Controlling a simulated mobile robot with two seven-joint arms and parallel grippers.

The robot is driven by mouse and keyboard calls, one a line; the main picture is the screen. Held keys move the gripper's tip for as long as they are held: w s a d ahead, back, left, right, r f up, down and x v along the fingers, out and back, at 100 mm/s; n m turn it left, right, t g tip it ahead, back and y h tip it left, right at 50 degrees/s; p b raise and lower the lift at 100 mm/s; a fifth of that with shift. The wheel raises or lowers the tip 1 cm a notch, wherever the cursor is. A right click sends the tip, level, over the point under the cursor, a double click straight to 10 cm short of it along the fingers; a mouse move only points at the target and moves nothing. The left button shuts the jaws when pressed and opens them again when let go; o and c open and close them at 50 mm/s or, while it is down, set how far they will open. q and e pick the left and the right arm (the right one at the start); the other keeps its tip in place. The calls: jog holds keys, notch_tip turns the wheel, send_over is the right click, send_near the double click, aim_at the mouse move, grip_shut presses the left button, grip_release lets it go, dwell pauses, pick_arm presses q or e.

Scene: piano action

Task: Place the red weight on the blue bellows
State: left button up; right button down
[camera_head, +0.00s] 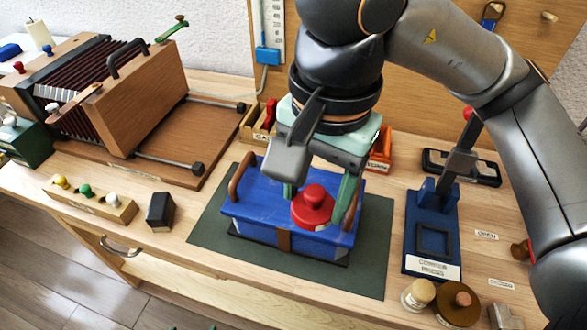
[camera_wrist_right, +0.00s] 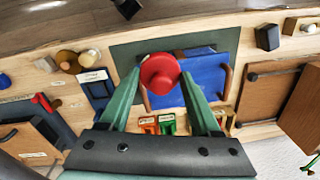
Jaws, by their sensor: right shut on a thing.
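The red weight (camera_head: 313,206), a round disc with a knob, is between the green fingers of my right gripper (camera_head: 318,200). It also shows in the right wrist view (camera_wrist_right: 160,73). The gripper is shut on it and points down over the blue bellows (camera_head: 258,200). The weight overlaps the right part of the bellows' blue top; whether it touches the top I cannot tell. The bellows (camera_wrist_right: 203,76) has brown handles at its ends. Two small green tips at the bottom edge of the head view may be my left gripper (camera_head: 193,328); its state is unclear.
The bellows stands on a dark green mat (camera_head: 372,265). A blue press (camera_head: 418,262) with a red-knobbed lever stands to the right, with round weights (camera_head: 458,303) in front. A black block (camera_head: 160,211) and a wooden peg tray (camera_head: 118,211) lie left. A large wooden bellows (camera_head: 140,95) is behind.

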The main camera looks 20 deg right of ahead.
jog(key=w+f, duration=0.2)
jog(key=w, duration=0.1)
jog(key=w+d+f, duration=0.1)
jog(key=w+f, duration=0.2)
jog(key=w, duration=0.1)
jog(key=w+f, duration=0.3)
jog(key=w, duration=0.1)
jog(key=shift+w+d+p, duration=0.1)
jog(key=shift+d+p, duration=0.25)
jog(key=shift+p, duration=0.05)
jog(key=shift+w+f, duration=0.4)
jog(key=f, duration=0.3)
jog(key=shift+w+d+f, duration=0.1)
jog(key=shift+w+f, duration=0.05)
jog(key=shift+w, duration=0.15)
jog(key=shift+f, duration=0.15)
pick_arm(q)
jog(key=shift+s+a+r, duration=0.25)
jog(key=shift+s+a, duration=0.1)
jog(key=shift+a, duration=0.05)
pick_arm(e)
jog(key=shift+f, duration=0.1)
